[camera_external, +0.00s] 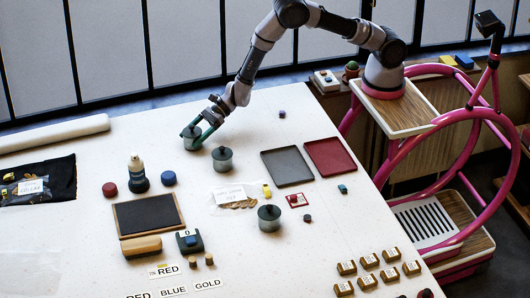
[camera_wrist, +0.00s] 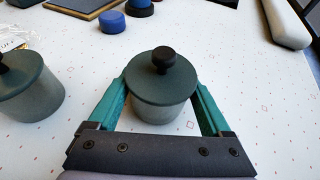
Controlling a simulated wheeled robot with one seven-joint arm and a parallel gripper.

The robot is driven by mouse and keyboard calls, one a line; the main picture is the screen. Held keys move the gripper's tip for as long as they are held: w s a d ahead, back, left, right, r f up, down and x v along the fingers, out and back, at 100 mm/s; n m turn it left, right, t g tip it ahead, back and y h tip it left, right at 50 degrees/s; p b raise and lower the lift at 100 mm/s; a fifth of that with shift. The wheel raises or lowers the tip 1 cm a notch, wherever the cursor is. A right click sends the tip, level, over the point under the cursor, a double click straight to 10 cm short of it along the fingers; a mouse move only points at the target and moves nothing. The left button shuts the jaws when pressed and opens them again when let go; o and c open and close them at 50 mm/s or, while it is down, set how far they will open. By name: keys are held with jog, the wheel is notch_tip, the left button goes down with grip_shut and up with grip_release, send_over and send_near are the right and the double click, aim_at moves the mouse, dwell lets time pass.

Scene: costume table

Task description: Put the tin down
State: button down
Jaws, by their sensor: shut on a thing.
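The tin is a grey-green round can with a dark green lid and a black knob; it shows in the wrist view (camera_wrist: 162,85) and at the back of the table in the external view (camera_external: 190,137). My gripper (camera_external: 202,136), with green fingers, is shut around the tin's sides; the fingers also show in the wrist view (camera_wrist: 161,105). The tin looks upright and at or very near the table top; whether its base touches cannot be told. Two similar tins stand apart, one close by (camera_external: 222,158) and one nearer the front (camera_external: 269,217).
A grey tray (camera_external: 287,165) and a red tray (camera_external: 329,156) lie to the right. A dark framed board (camera_external: 147,215), a glue-like bottle (camera_external: 138,173) and red (camera_external: 109,189) and blue (camera_external: 168,178) round pieces lie nearer the front. The white table (camera_external: 90,150) is clear left of my gripper.

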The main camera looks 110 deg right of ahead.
jog(key=shift+f, duration=0.1)
grip_release()
jog(key=shift+f, duration=0.15)
